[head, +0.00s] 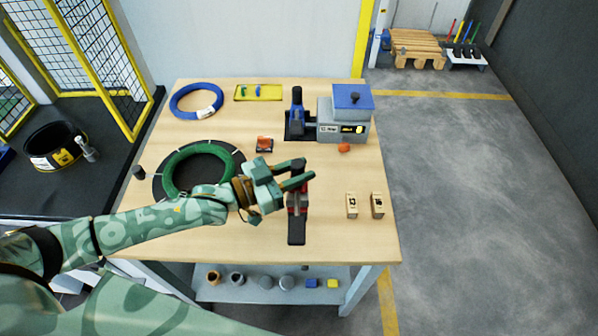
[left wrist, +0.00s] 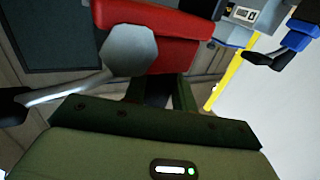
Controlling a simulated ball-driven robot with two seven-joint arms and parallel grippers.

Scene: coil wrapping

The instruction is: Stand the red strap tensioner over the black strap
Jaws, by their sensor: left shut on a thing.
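My left gripper (head: 303,174) is shut on the red strap tensioner (head: 298,203), over the middle of the table, right of the green coil (head: 170,170). The fingers hide the tensioner's upper part. A dark flat piece (head: 296,233) runs from the red body toward the front edge; I cannot tell whether it is part of the tool or lies on the table. In the left wrist view, the red tensioner body (left wrist: 185,45) has a grey round knob and a silver lever with a black end. I cannot make out the black strap for certain. My right gripper is not in view.
The green coil lies on a black round plate. Behind are a blue coil (head: 179,108), a yellow tray (head: 258,91) and a grey-and-blue machine (head: 343,120). Two tan blocks (head: 352,206) (head: 377,205) stand at right. The table's front right is clear.

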